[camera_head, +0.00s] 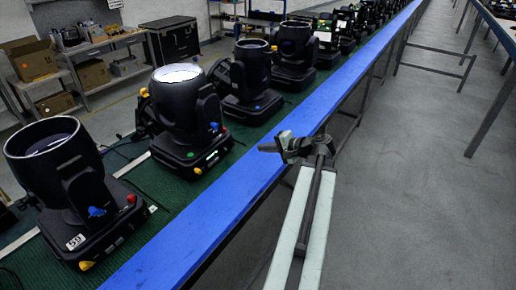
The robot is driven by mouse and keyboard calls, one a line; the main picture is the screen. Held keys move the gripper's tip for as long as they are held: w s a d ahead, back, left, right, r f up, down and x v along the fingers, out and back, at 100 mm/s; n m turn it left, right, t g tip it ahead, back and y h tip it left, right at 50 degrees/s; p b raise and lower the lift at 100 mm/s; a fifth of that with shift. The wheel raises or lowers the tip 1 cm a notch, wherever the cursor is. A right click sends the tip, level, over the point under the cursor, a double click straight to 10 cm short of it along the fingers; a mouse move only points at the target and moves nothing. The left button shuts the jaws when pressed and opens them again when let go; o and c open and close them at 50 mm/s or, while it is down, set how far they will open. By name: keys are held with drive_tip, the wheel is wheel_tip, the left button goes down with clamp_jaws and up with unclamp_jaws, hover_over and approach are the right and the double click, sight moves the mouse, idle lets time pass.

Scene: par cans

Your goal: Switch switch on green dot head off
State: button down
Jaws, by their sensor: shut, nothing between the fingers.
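A black moving head (178,115) with a brightly lit lens stands on the green-topped bench, second from the front. Which small part of the base is the switch, I cannot tell at this size. My gripper (270,144) is shut and empty. In the picture it lies to the right of this head, over the blue bench edge, apart from the head.
The blue rail (240,175) edges the bench. Grey floor (430,190) is clear at right.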

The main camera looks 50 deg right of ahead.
drive_tip(key=b, duration=0.3)
approach(233, 143)
drive_tip(key=w+f, duration=0.4)
drive_tip(key=shift+w+d+f, duration=0.2)
drive_tip(key=shift+f, duration=0.1)
drive_tip(key=shift+w+a, duration=0.1)
drive_tip(key=shift+w, duration=0.55)
